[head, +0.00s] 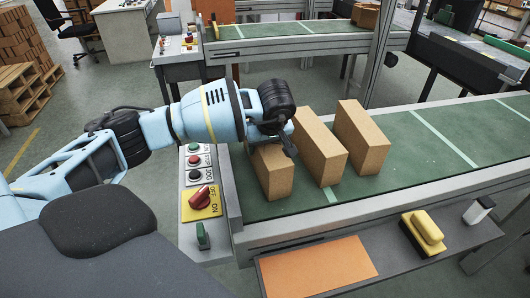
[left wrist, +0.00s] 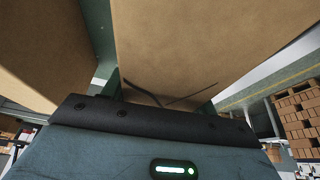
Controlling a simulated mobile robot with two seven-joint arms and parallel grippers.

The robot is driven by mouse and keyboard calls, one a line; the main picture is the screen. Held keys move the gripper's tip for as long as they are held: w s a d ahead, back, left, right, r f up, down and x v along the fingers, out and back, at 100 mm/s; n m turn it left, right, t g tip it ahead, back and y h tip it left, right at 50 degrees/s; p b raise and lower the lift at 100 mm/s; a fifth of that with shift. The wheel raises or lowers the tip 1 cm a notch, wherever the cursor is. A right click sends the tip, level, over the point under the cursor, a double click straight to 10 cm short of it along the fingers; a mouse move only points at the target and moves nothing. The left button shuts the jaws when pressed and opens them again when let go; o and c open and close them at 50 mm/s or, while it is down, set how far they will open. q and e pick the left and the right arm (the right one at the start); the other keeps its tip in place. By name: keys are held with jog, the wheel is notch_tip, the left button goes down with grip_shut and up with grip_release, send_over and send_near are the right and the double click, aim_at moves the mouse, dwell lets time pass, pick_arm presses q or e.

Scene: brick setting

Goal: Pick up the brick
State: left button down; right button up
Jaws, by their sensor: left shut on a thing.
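Three tan bricks stand in a row on the green conveyor belt (head: 410,165). The nearest brick (head: 273,173) is at the belt's left end, with the middle brick (head: 320,147) and the right brick (head: 361,137) beside it. My left gripper (head: 284,138) is at the top of the nearest brick and shut on it. In the left wrist view this brick (left wrist: 200,45) fills the upper middle, and another brick (left wrist: 45,50) shows at the left. The fingertips are mostly hidden. My right gripper is in neither view.
A control panel with buttons and a red knob (head: 201,198) sits at the conveyor's left end, close under my left arm. An orange mat (head: 317,267) and a yellow object (head: 424,230) lie on the front shelf. A second conveyor (head: 300,33) runs behind. The belt to the right is clear.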

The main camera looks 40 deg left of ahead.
pick_arm(q)
jog(key=shift+w+r, duration=0.1)
jog(key=shift+r, duration=0.25)
notch_tip(320, 180, up, 8)
jog(key=shift+r, duration=0.8)
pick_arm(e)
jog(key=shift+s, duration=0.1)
